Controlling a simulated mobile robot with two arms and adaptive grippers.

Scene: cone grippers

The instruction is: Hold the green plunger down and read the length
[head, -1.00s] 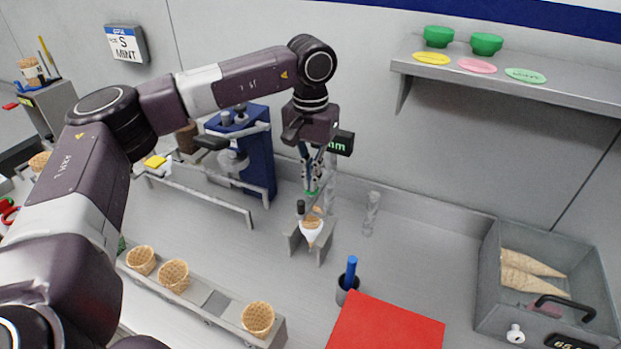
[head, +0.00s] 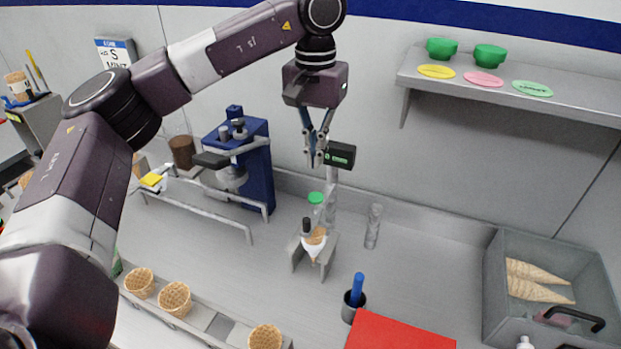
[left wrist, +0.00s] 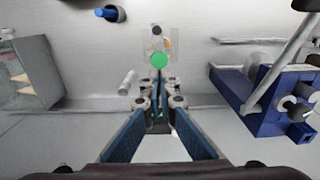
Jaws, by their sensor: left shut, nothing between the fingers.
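The green plunger (head: 316,198) is a round green cap on the measuring stand, above a cone (head: 314,240) held point down in a small grey holder (head: 328,250). A black display (head: 340,155) with green characters is fixed to the stand's post; its reading is too small to make out. My left gripper (head: 313,163) points down above the plunger, apart from it, with fingertips together and nothing held. In the left wrist view the plunger (left wrist: 159,60) shows just beyond the fingertips (left wrist: 158,100). My right gripper is out of view.
A blue press (head: 255,165) stands to the left of the stand, and a clear tube (head: 373,226) to its right. A dark cup with a blue handle (head: 356,290), a red board (head: 395,335) and a grey bin of cones (head: 495,290) lie farther right. Waffle cups (head: 174,298) sit in front.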

